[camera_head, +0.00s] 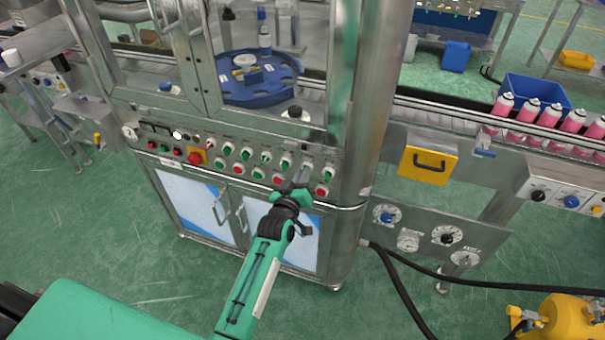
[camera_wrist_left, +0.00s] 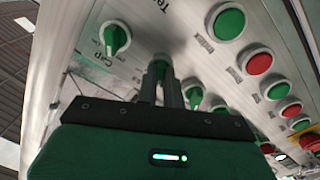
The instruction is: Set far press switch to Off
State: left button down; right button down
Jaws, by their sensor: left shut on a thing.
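The press machine's control panel (camera_head: 185,134) carries green rotary switches and red and green push buttons. My left gripper (camera_head: 296,190) is at the right part of this panel. In the left wrist view, its two dark fingers (camera_wrist_left: 160,78) are closed together on a green switch knob (camera_wrist_left: 161,60), which they mostly hide. Another green rotary switch (camera_wrist_left: 115,38) stands free beside it, with a label under it. The label of the held switch and its setting cannot be read. My right gripper is not in view.
Green buttons (camera_wrist_left: 229,23) and red buttons (camera_wrist_left: 259,61) lie close to the fingers. A red emergency stop on a yellow plate (camera_head: 195,157) is further left. A yellow drawer (camera_head: 427,165) and a conveyor with pink cans (camera_head: 525,112) are to the right.

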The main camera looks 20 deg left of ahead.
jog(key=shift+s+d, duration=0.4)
